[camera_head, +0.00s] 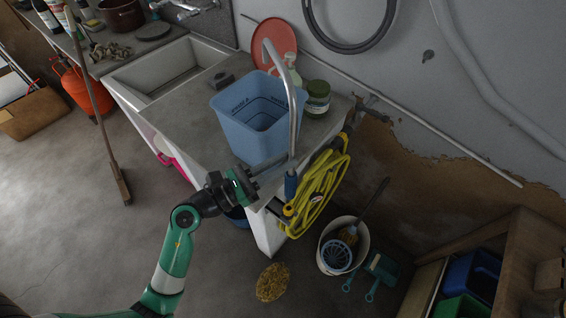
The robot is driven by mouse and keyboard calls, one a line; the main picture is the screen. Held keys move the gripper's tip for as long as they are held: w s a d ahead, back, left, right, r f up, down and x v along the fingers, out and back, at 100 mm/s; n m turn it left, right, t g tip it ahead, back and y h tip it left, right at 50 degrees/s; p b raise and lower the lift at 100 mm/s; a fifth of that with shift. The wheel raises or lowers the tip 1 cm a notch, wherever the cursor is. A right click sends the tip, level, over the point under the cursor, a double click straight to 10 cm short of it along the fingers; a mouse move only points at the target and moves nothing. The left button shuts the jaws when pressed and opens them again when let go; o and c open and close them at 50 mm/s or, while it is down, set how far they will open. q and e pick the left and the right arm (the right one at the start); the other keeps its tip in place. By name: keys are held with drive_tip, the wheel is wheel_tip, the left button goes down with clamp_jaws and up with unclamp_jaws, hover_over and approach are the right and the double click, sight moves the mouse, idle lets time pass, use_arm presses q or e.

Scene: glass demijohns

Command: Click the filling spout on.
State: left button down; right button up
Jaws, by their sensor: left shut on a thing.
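The filling spout (292,115) is a long grey metal tube, upright with a hooked top, and it has a blue collar (291,186) at its lower end. My left gripper (277,184) reaches in from the left and is shut on the spout near that collar, beside the front corner of the sink unit. Part of the grip is hard to make out. A yellow hose (319,190) hangs in coils at the unit's side, and its yellow end fitting (288,211) shows just below the collar. I cannot tell whether collar and fitting touch. My right gripper is not in view.
A blue square bucket (235,125) stands on the worktop behind the spout, with a green jar (318,98) to its right. A white bucket (325,258) with brushes and a yellow sponge (272,282) are on the floor. A broom (105,150) leans at left.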

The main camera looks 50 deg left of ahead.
sight(286, 177)
use_arm(q)
wheel_tip(286, 177, down, 6)
drive_tip(key=b, duration=0.4)
drive_tip(key=shift+s+r, duration=0.1)
drive_tip(key=shift+p, duration=0.35)
idle(1.7)
drive_tip(key=shift+f+b, duration=1.4)
drive_tip(key=shift+f, duration=0.3)
drive_tip(key=shift+r+p, duration=1.2)
drive_tip(key=shift+p, duration=0.1)
